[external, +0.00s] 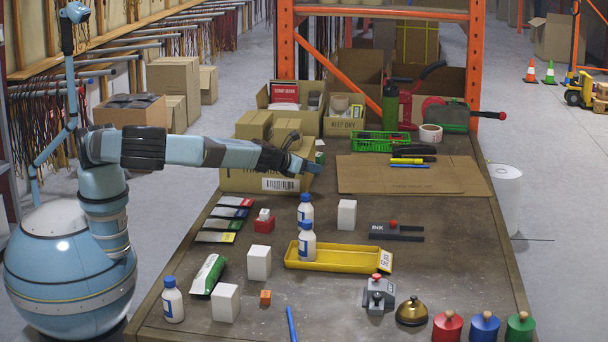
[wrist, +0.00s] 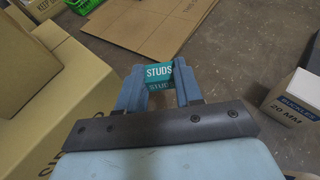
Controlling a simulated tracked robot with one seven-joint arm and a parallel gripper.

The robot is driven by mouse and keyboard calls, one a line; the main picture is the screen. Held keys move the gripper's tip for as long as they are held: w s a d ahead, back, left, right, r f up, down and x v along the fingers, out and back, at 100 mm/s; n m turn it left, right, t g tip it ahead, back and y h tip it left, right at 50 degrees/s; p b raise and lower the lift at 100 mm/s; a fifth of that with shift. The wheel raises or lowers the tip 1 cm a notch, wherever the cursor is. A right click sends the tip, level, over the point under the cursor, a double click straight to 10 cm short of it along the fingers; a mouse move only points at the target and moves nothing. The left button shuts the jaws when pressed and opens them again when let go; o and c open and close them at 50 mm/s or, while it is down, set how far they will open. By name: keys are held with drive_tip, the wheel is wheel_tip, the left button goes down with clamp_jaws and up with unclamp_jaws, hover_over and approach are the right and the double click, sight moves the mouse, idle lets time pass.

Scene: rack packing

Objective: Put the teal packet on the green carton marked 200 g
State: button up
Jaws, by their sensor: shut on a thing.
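A small teal packet (wrist: 159,72) lettered STUDS sits between my two fingertips in the wrist view. My gripper (wrist: 158,86) is shut on it. In the external view my gripper (external: 315,168) is at the right end of a large cardboard box, above the table; the packet (external: 319,157) shows there as a small green patch. I cannot make out a green carton marked 200 g. Plain white cartons stand on the table at the middle (external: 259,262), front left (external: 225,302) and right of the bottles (external: 346,214); no lettering shows on them here.
The large cardboard box (external: 240,180) stands close beside my gripper. A flat cardboard sheet (external: 440,178) lies to the right. A yellow tray (external: 340,262) with a bottle is nearer the front. A carton marked BUCKLES 20 MM (wrist: 296,102) is at the wrist view's right. Bare table lies between.

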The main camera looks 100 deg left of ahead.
drive_tip(key=w+f, duration=0.2)
drive_tip(key=w, duration=0.2)
hover_over(335, 204)
wheel_tip(335, 204, down, 5)
drive_tip(key=shift+s+a+f, duration=0.1)
drive_tip(key=shift+a, duration=0.05)
drive_tip(key=shift+f, duration=1.65)
drive_tip(key=o, duration=1)
